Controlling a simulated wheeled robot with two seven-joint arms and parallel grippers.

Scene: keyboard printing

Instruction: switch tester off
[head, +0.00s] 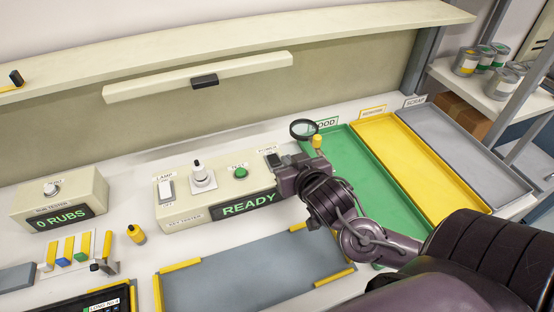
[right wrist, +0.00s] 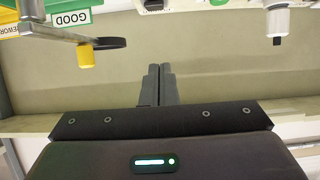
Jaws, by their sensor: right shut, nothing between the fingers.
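The key tester (head: 190,212) is a beige box with a lit green READY display (head: 248,204). On its top are a white lamp switch (head: 166,188), a white plunger (head: 202,177), a green button (head: 240,172) and, at the right end, a small dark power switch (head: 272,159). My right gripper (head: 284,163) is at that right end, close beside the power switch; contact cannot be told. In the right wrist view its fingers (right wrist: 155,84) are shut together and empty, and the plunger (right wrist: 277,20) shows at top right. My left gripper is not in view.
A magnifier (head: 304,129) on a yellow-topped stand is just behind my right gripper. Green (head: 352,148), yellow (head: 398,152) and grey (head: 445,140) trays lie to the right. A grey mat (head: 235,275) is in front. The rub tester (head: 62,194) stands left.

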